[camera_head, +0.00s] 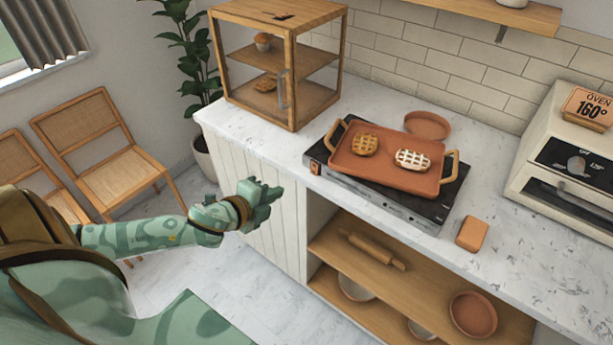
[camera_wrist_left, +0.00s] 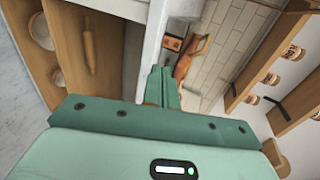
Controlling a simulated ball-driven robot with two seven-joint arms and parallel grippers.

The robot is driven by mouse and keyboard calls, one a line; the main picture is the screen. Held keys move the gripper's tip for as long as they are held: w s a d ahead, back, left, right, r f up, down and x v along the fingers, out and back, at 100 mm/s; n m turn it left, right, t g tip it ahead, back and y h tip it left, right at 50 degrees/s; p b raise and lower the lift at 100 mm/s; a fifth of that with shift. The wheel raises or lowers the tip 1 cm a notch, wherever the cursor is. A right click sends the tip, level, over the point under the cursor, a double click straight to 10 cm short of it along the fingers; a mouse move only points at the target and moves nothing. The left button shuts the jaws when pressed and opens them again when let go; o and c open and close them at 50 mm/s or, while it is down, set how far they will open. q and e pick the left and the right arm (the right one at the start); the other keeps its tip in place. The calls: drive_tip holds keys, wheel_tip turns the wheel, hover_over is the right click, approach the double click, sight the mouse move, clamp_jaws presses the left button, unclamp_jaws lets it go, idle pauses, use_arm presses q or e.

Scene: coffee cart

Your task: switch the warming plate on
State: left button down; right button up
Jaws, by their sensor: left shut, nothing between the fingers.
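The warming plate (camera_head: 436,212) is a flat black unit on the marble counter. A terracotta tray (camera_head: 372,172) with wooden handles sits on it and hides most of its top. A small orange-brown switch (camera_head: 315,168) is on the plate's front face at its left end. In the left wrist view the switch (camera_wrist_left: 172,43) shows just beyond the fingertips. My left gripper (camera_head: 277,191) is shut and empty, in front of the counter, left of the switch and apart from it. Its closed fingers (camera_wrist_left: 160,73) also show in the left wrist view. My right gripper is out of view.
Two lattice-topped pastries (camera_head: 412,160) lie on the tray. A wooden display case (camera_head: 290,115) stands left of the plate. An orange block (camera_head: 472,233) and an oven (camera_head: 570,165) are to the right. Open shelves (camera_head: 350,250) with a rolling pin and bowls are below.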

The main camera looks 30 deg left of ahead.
use_arm(q)
drive_tip(key=b, duration=0.3)
approach(313, 173)
drive_tip(key=x, duration=0.5)
drive_tip(key=shift+s+f, duration=0.1)
drive_tip(key=shift+f, duration=0.1)
drive_tip(key=shift+w+f, duration=0.1)
drive_tip(key=shift+w, duration=0.7)
